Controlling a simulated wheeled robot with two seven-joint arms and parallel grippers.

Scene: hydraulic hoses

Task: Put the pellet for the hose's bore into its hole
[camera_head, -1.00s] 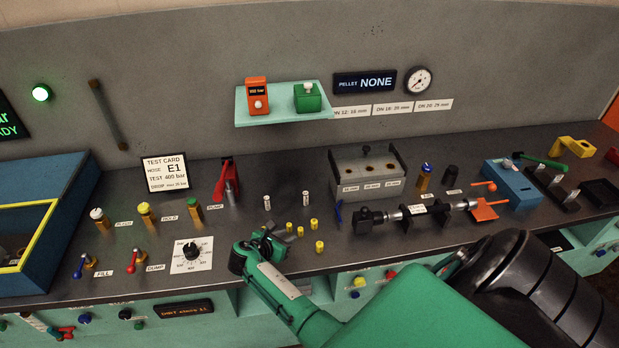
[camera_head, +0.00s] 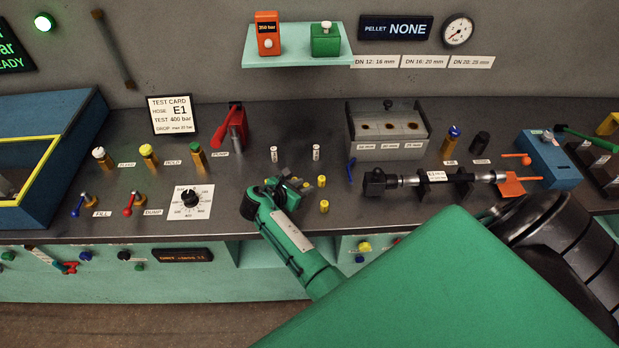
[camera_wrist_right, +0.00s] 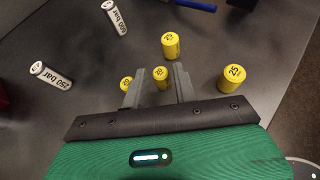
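My right gripper (camera_head: 287,181) is over the small yellow pellets on the bench. In the right wrist view its two fingers (camera_wrist_right: 158,86) are apart, with one yellow pellet (camera_wrist_right: 160,77) standing between them and a gap showing on each side. Another pellet (camera_wrist_right: 126,84) is beside the left finger, one marked 20 (camera_wrist_right: 170,43) stands ahead, and one marked 25 (camera_wrist_right: 232,77) stands to the right. The grey block (camera_head: 423,146) has a row of holes with size labels below. The hose (camera_head: 410,180) with an E1 tag lies clamped at right. My left gripper is not in view.
Two white cylinders marked 250 bar (camera_wrist_right: 52,75) and 600 bar (camera_wrist_right: 113,17) stand nearby. The display (camera_head: 396,28) reads PELLET NONE, above bore labels. The test card (camera_head: 172,115) reads hose E1.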

